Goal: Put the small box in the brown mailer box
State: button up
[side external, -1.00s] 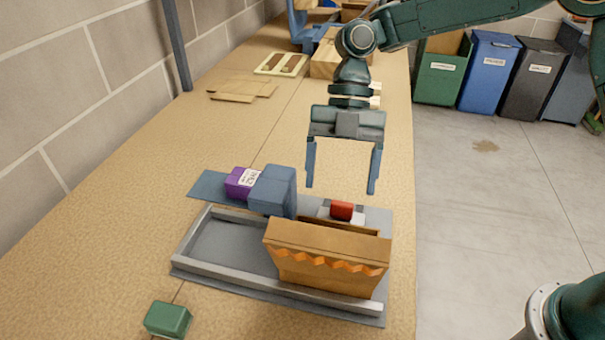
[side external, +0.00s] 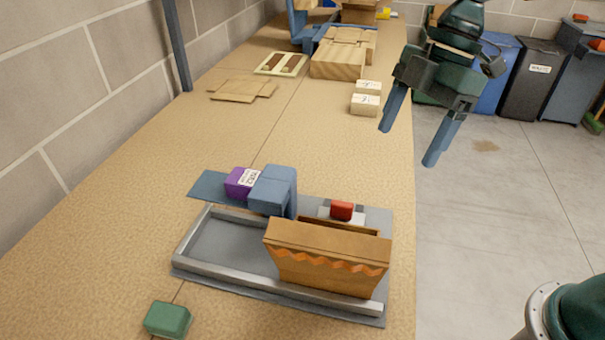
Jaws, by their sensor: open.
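The brown mailer box (side external: 325,262) stands upright in a grey tray, with an orange zigzag along its front and a narrow dark opening at its top. I cannot see inside it. A small purple box (side external: 239,182) with a white label sits on a blue-grey plate, against a blue-grey block. Two small cream boxes (side external: 364,105) with dark marks stand farther back on the table. I cannot tell which one the task calls the small box. My gripper (side external: 407,146) is open and empty, tilted, in the air near the table's right edge, clear of all the boxes.
The grey tray (side external: 225,283) has a raised rim. A red block (side external: 342,210) is just behind the mailer box. A green block (side external: 168,319) lies at the front left. Flat cardboard (side external: 243,88) and a wooden box (side external: 340,60) are farther back. The table's middle is clear.

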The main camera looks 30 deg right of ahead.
jog(key=s+d+m+t+h, duration=0.3)
jog(key=s+d+m+t, duration=0.2)
jog(key=s+d+m, duration=0.9)
jog(key=m, duration=0.3)
jog(key=shift+s+t+h, duration=0.25)
jog(key=shift+t+h, duration=0.05)
jog(key=shift+h, duration=0.1)
jog(key=shift+d+r, duration=0.1)
jog(key=shift+c, duration=0.2)
